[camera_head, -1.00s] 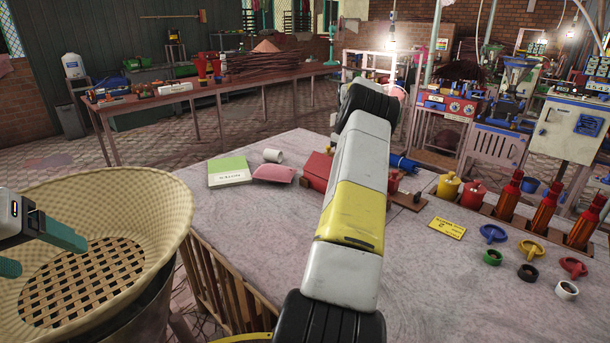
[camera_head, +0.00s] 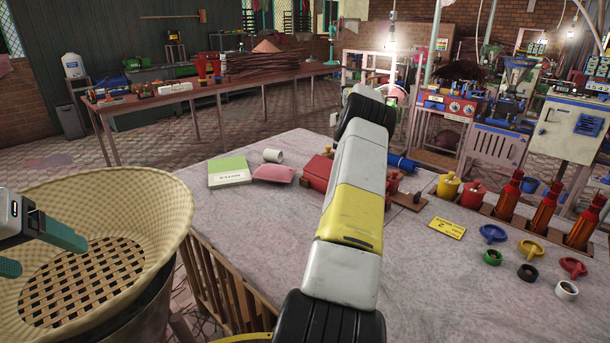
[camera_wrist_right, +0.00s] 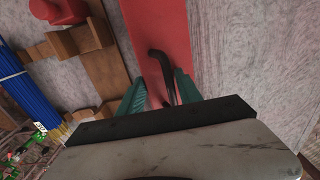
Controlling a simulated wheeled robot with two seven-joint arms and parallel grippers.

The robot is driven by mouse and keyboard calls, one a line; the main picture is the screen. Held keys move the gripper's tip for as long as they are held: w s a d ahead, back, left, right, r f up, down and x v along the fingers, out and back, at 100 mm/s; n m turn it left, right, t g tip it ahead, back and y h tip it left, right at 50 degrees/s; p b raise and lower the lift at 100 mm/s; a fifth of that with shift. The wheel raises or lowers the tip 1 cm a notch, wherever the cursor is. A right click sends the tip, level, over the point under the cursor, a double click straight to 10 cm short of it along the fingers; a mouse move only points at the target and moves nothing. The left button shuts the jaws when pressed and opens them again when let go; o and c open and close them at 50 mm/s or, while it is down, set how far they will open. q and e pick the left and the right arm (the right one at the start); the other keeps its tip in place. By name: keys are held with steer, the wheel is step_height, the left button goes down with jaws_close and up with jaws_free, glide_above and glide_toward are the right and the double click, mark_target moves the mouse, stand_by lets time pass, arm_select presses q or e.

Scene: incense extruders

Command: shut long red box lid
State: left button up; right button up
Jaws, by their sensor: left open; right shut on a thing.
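The long red box (camera_head: 317,171) is on the table in the head view, partly hidden behind my right arm. In the right wrist view its red surface (camera_wrist_right: 158,25) runs down between my fingers. My right gripper (camera_wrist_right: 162,92) is shut on a dark curved handle (camera_wrist_right: 158,66) on that red surface. The head view hides this gripper behind the arm. I cannot tell whether the lid is fully down. My left gripper (camera_head: 36,251) is open and empty over the woven basket at the left.
A woven basket (camera_head: 150,215) stands left of the table. A green-and-white box (camera_head: 229,172), a pink piece (camera_head: 273,174) and a white cup (camera_head: 273,156) lie left of the red box. Red bottles (camera_head: 510,197) and coloured rings stand right. Blue sticks (camera_wrist_right: 22,95) lie near the gripper.

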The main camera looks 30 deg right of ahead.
steer(key=shift+f, duration=0.1)
steer(key=shift+w+d+f, duration=0.1)
steer(key=shift+d+f, duration=0.25)
steer(key=shift+f, duration=0.4)
steer(key=shift+d, duration=0.1)
steer(key=c, duration=0.3)
steer(key=o, duration=1)
steer(key=shift+r, duration=0.15)
steer(key=shift+r, duration=3.45)
